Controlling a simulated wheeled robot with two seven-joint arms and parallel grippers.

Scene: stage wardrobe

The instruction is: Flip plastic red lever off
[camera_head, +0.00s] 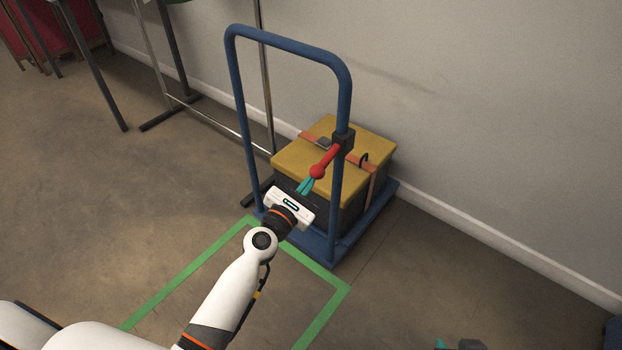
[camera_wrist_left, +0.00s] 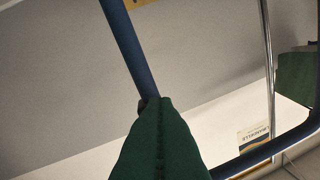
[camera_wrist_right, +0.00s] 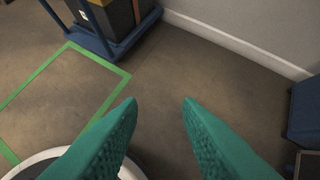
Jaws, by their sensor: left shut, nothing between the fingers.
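The red lever (camera_head: 328,158) has a round knob at its low end and sits on a black clamp (camera_head: 344,140) on the right post of the blue cart handle (camera_head: 346,90). It slants down and left from the clamp. My left gripper (camera_head: 304,187) is shut and empty, its teal fingertips just below and left of the knob; I cannot tell whether they touch. In the left wrist view the closed fingers (camera_wrist_left: 155,104) point at the blue post (camera_wrist_left: 126,45) and the lever is hidden. My right gripper (camera_wrist_right: 160,103) is open and empty over the floor.
The blue cart platform (camera_head: 377,211) carries a dark box with a yellow lid (camera_head: 292,156) and an orange strap (camera_head: 364,161). Green tape (camera_head: 322,323) marks the floor in front. A wall (camera_head: 480,100) stands behind. Metal rack legs (camera_head: 167,60) stand to the left.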

